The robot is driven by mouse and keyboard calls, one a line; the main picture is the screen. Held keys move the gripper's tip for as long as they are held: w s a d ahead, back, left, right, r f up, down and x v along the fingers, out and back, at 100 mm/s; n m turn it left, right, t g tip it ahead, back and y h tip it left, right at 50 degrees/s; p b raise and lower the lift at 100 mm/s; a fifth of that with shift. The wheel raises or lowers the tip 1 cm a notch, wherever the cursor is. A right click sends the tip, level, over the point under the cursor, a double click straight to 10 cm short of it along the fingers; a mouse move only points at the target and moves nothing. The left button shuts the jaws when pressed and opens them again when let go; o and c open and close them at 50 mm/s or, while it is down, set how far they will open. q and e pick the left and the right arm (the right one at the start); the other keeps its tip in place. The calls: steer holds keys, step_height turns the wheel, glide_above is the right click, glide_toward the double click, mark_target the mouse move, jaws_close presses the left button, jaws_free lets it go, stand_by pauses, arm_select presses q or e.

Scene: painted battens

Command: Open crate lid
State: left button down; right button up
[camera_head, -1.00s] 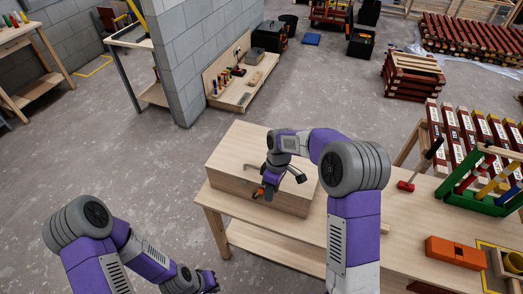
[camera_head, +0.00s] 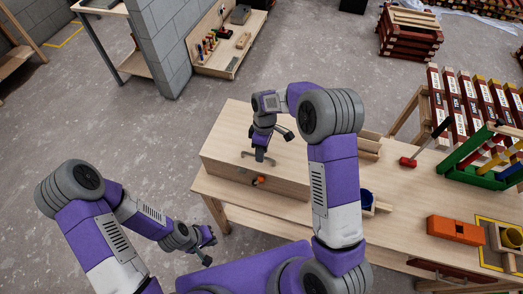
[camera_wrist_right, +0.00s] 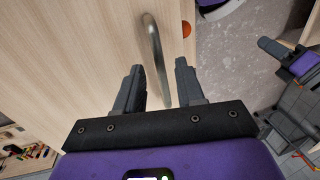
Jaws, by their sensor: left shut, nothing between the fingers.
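The crate (camera_head: 225,165) is a pale wooden box on the left end of the workbench, with its lid (camera_head: 235,125) lying flat and shut. A grey metal bar handle (camera_head: 246,154) stands on the lid; it also shows in the right wrist view (camera_wrist_right: 152,38). An orange knob (camera_head: 259,181) sits on the crate's front. My right gripper (camera_head: 260,160) is down at the handle. In the right wrist view its fingers (camera_wrist_right: 159,66) are apart, with the handle's bar running between them. My left gripper (camera_head: 208,250) is shut and empty, low beside the bench's left end.
The workbench (camera_head: 400,215) extends right, holding an orange block (camera_head: 455,230), a red-headed mallet (camera_head: 408,162), a green rack (camera_head: 475,165) and a blue container (camera_head: 366,200). A grey block wall (camera_head: 160,45) stands behind left. Floor left of the bench is clear.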

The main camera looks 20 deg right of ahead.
steer(key=shift+s+f, duration=0.1)
steer(key=shift+f, duration=0.15)
jaws_close()
steer(key=shift+r, duration=0.15)
